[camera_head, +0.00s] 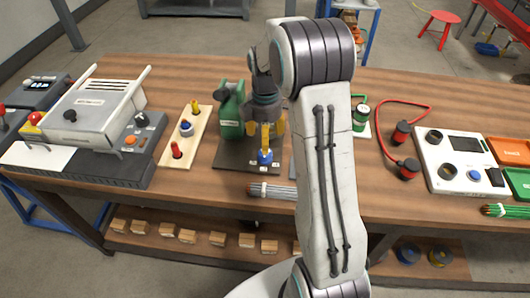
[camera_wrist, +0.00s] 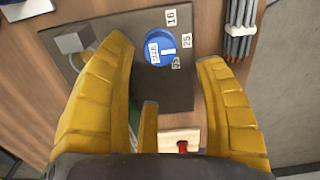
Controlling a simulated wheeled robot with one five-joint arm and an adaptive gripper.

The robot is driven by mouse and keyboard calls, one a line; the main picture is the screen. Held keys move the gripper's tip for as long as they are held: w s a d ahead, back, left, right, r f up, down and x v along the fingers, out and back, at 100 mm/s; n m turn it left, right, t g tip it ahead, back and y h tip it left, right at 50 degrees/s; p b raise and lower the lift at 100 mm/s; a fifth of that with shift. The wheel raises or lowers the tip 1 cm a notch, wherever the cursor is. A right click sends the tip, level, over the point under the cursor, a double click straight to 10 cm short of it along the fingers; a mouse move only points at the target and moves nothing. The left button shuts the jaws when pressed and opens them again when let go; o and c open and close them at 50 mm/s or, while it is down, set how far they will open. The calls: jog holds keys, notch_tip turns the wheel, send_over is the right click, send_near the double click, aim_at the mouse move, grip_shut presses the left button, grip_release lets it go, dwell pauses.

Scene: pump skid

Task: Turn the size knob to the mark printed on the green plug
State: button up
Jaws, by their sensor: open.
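The blue size knob (camera_head: 265,157) sits on the front of a dark plate (camera_head: 232,158). In the wrist view the knob (camera_wrist: 158,38) has a white label and a white bar. Printed marks beside it read 16 (camera_wrist: 171,18), 25 (camera_wrist: 187,41) and a third, hard to read (camera_wrist: 176,63). The bar's exact setting is unclear. My gripper (camera_head: 266,138) is open above the knob, its yellow fingers spread to either side, apparently not touching it. A green cylinder with a white label (camera_head: 360,115), perhaps the green plug, stands right of my arm; its print is too small to read.
A board with coloured pegs (camera_head: 186,142) is left. A bundle of grey rods (camera_head: 272,191) lies in front.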

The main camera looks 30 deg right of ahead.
aim_at(265, 156)
jog(key=shift+f, duration=3.5)
jog(key=shift+c, duration=0.2)
jog(key=c, duration=1.2)
jog(key=shift+m, duration=0.3)
jog(key=m+b, duration=0.1)
jog(key=m, duration=0.4)
jog(key=shift+s+f, duration=0.1)
jog(key=shift+o, duration=0.2)
jog(key=m+b, duration=0.1)
jog(key=m, duration=0.5)
